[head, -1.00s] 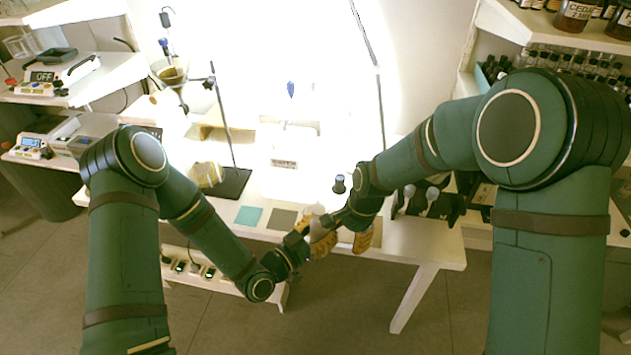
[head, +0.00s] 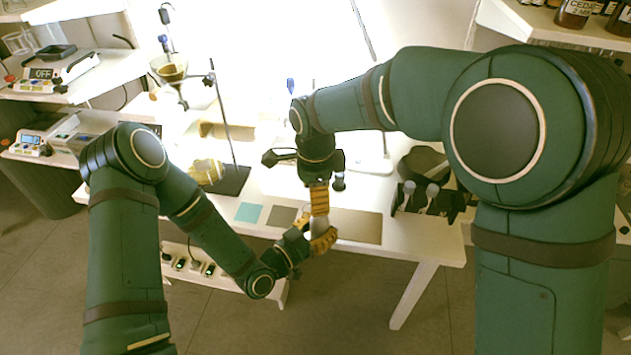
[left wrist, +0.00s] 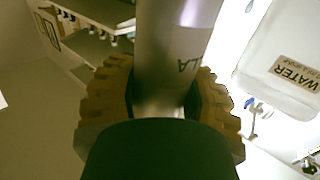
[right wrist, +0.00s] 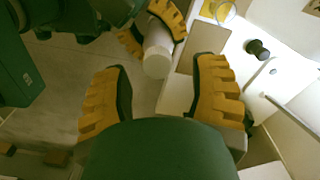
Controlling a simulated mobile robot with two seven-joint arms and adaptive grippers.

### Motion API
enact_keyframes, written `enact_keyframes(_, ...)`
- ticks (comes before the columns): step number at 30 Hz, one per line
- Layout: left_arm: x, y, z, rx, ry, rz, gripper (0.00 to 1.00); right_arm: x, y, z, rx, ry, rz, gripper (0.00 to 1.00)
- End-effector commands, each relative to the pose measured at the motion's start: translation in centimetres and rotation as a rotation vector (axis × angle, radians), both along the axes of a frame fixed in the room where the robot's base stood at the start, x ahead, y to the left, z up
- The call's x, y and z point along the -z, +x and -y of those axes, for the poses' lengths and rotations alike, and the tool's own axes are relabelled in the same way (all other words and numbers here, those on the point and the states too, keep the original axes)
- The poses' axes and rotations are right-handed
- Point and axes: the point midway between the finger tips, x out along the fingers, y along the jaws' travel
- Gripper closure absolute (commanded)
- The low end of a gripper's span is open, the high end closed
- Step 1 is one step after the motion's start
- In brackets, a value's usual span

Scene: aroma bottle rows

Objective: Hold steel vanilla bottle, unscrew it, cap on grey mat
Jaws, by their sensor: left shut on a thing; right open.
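The steel vanilla bottle (left wrist: 175,45) is a grey cylinder with the letters "LA" showing in the left wrist view. My left gripper (head: 322,243) is shut around it, in front of the table's front edge. In the right wrist view the bottle (right wrist: 157,42) shows a pale round end (right wrist: 156,66) towards my right gripper; I cannot tell a cap seam there. My right gripper (right wrist: 160,80) is open and empty, its fingers on either side of that end but short of it. In the head view it hangs above the bottle. The grey mat (head: 281,216) lies bare on the table's front part.
A teal mat (head: 249,213) lies left of the grey mat and a larger brown mat (head: 358,226) right of it. A dark rack (head: 445,206) stands at the table's right end. A stand with a dark base (head: 232,181) is at the left. A "WATER" container (left wrist: 285,65) shows too.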

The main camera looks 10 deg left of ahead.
Motion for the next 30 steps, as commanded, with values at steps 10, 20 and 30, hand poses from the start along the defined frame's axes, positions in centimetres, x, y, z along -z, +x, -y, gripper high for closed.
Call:
enact_keyframes(10,0.0,0.0,0.0,0.000,-0.001,0.001,1.00,3.5,0.0,0.0,0.000,0.000,-0.001,0.41)
enact_keyframes(20,0.0,0.0,0.0,0.000,-0.001,0.001,1.00,3.6,0.0,0.0,0.000,0.001,0.000,0.46)
enact_keyframes(30,-0.1,-0.1,0.1,0.003,-0.001,0.002,1.00,3.6,0.1,0.0,0.000,0.002,0.003,1.00)
